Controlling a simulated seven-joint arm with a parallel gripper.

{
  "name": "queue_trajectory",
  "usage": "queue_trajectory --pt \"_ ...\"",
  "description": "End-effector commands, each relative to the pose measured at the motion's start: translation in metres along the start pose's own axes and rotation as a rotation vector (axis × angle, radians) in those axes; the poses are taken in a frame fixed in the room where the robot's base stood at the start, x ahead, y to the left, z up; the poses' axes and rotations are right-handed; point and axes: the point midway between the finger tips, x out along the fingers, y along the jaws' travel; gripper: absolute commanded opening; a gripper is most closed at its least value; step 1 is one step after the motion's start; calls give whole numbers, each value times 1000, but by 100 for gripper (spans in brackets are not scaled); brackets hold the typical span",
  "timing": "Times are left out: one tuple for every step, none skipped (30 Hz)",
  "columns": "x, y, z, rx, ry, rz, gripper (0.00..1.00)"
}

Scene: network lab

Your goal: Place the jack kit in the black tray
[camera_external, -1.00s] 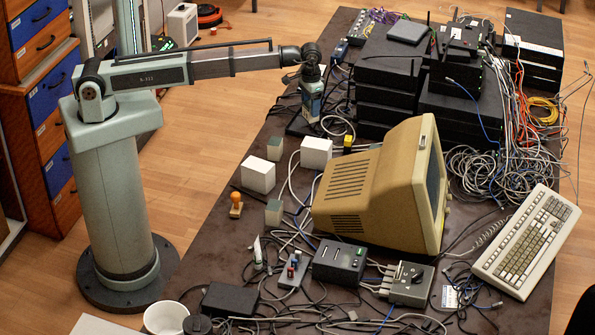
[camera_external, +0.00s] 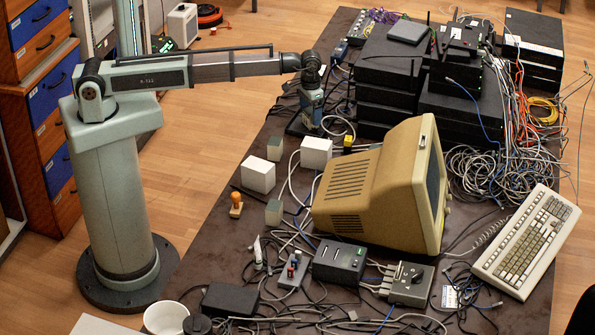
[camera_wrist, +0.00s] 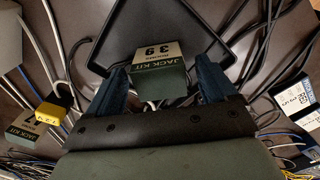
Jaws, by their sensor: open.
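The black tray (camera_wrist: 108,45) lies under my gripper; in the external view a dark edge of it (camera_external: 297,127) shows below the gripper. A dark green jack kit box (camera_wrist: 160,76) with a cream label reading "JACK KIT" stands between my fingers, over the tray's near part. Whether it rests on the tray floor is hard to tell. My gripper (camera_wrist: 160,80) is open, with one blue finger on each side of the box. In the external view my gripper (camera_external: 311,120) points down at the tray. A second box labelled "JACK KIT" (camera_wrist: 25,128) stands at the left of the wrist view.
White boxes (camera_external: 258,174) (camera_external: 316,152) and small green-sided boxes (camera_external: 274,149) (camera_external: 273,212) stand nearby. A yellow-tipped item (camera_wrist: 57,100) and loose cables are close to the tray. Stacked black units (camera_external: 385,95) and a beige monitor (camera_external: 365,195) stand to the right.

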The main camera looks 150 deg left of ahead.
Motion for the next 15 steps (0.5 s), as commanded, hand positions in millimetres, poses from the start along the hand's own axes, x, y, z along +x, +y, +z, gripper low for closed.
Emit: queue_trajectory --pt "0 0 0 0 0 0 85" --pt "0 0 0 0 0 0 85" --pt "0 0 0 0 0 0 85" --pt "-1 0 0 0 0 0 85" --pt "-2 0 0 0 0 0 85" --pt "-3 0 0 0 1 0 85" --pt "-5 0 0 0 1 0 85" --pt "-7 0 0 0 1 0 85" --pt "-11 0 0 0 1 1 85" --pt "-15 0 0 0 1 0 85" --pt "-18 0 0 0 1 0 85" --pt "-24 0 0 0 1 1 85" --pt "-29 0 0 0 2 1 85" --pt "-34 0 -1 0 2 1 85" --pt "-41 0 -1 0 2 1 85"
